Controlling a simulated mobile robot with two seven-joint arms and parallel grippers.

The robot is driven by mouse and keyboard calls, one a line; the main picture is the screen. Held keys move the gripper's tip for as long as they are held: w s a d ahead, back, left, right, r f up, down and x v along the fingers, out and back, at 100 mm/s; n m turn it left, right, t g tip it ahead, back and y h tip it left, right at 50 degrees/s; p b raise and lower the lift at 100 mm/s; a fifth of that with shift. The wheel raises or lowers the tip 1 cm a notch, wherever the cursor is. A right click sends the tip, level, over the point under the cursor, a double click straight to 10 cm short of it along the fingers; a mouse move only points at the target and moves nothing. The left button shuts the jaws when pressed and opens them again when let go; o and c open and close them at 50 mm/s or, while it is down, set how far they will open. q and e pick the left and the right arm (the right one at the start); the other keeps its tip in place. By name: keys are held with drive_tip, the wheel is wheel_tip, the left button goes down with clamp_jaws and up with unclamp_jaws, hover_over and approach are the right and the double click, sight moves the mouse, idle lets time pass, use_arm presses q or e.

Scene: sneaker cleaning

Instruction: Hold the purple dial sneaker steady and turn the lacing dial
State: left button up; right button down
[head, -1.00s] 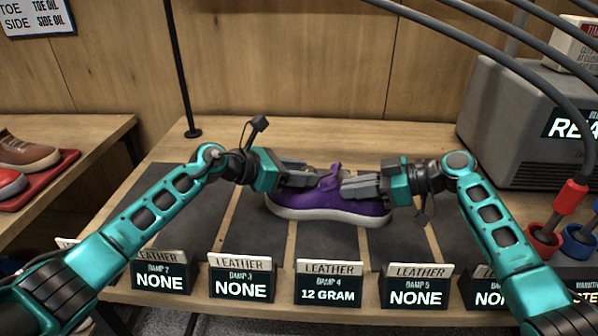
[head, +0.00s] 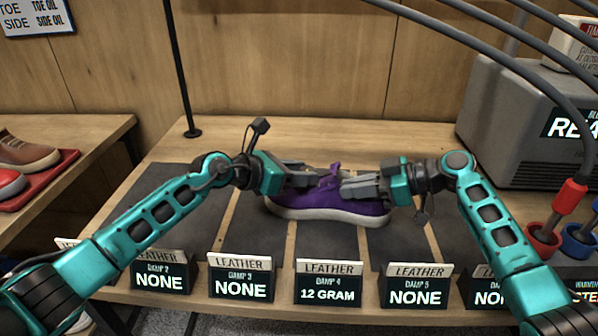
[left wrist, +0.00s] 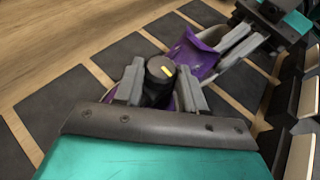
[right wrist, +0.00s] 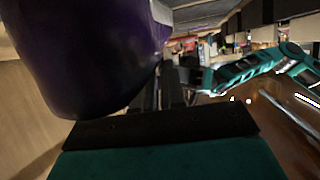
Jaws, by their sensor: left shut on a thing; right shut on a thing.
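The purple dial sneaker (head: 300,202), with a white sole, sits upright on a dark mat at the middle of the table. My left gripper (head: 316,178) reaches in over it from the left. In the left wrist view its fingers stand on either side of the dark round lacing dial (left wrist: 157,72), which has a yellow mark on top, and are shut on it. My right gripper (head: 344,187) comes in from the right and is shut on the sneaker's upper beside the raised purple tongue. The dial is hidden by the left fingers in the head view.
Label stands (head: 328,284) line the table's front edge. A grey machine (head: 525,125) fills the back right, with red and blue cups in front. Other shoes sit on a side table (head: 85,130) at left. The wood behind the sneaker is clear.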

use_arm(q)
drive_tip(key=shift+f, duration=0.1)
use_arm(e)
drive_tip(key=shift+d+f, duration=0.1)
drive_tip(key=shift+f, duration=0.05)
use_arm(q)
drive_tip(key=o, duration=1.1)
drive_tip(key=v, duration=1.2)
drive_tip(key=shift+a, duration=0.1)
use_arm(e)
drive_tip(key=c, duration=1.1)
unclamp_jaws()
drive_tip(key=v, duration=1.2)
